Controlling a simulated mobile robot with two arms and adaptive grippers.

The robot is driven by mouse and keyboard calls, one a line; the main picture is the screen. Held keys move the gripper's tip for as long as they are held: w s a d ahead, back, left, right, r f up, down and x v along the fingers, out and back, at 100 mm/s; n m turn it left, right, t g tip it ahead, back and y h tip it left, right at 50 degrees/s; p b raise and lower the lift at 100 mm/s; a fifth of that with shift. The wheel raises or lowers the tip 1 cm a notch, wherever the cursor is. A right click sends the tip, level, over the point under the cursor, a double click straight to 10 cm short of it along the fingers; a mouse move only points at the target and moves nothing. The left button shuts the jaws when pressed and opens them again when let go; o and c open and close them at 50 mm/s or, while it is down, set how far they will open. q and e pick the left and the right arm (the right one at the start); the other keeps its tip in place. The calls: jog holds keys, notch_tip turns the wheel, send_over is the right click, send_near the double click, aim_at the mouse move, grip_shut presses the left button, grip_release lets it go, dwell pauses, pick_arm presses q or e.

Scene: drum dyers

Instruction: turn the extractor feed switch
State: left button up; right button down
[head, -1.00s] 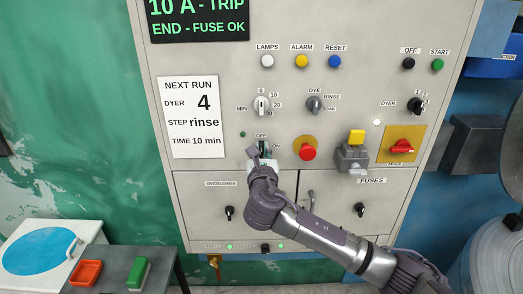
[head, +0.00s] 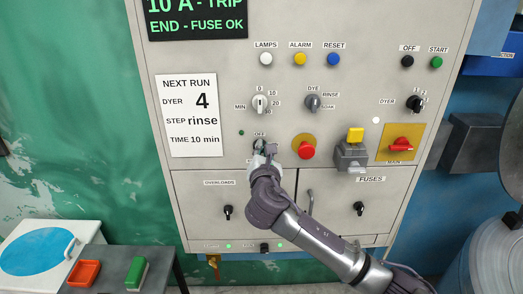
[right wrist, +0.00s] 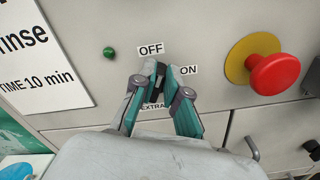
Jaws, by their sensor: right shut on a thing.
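The extractor feed switch (right wrist: 154,94) is a dark knob on the grey panel, between the OFF label (right wrist: 151,49) above it and the ON label (right wrist: 188,71) at its right. The EXTRA... label below it is partly covered. My right gripper (right wrist: 160,72) is shut on the knob, one finger on each side. In the head view my right gripper (head: 265,150) covers most of the switch, and the knob's exact angle is hard to read. My left gripper is in neither view.
A red mushroom button (head: 306,151) sticks out just right of the gripper. A small green lamp (right wrist: 109,53) sits to the left. Door handles (head: 228,212) are below. A "NEXT RUN" card (head: 190,117) hangs on the left of the panel.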

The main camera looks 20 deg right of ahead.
jog(key=shift+s+d+f+m+b, duration=0.25)
jog(key=shift+m+b, duration=0.35)
jog(key=shift+m, duration=1.5)
jog(key=shift+w+d+f+m+b, duration=0.25)
jog(key=shift+m+b, duration=0.4)
jog(key=shift+m, duration=1.45)
jog(key=shift+s+a+f+m+b, duration=0.15)
jog(key=shift+f+m+b, duration=0.35)
jog(key=shift+m, duration=1.6)
jog(key=shift+d+r, duration=0.1)
jog(key=c, duration=1.2)
grip_release()
jog(key=shift+r, duration=0.1)
jog(key=v, duration=1.2)
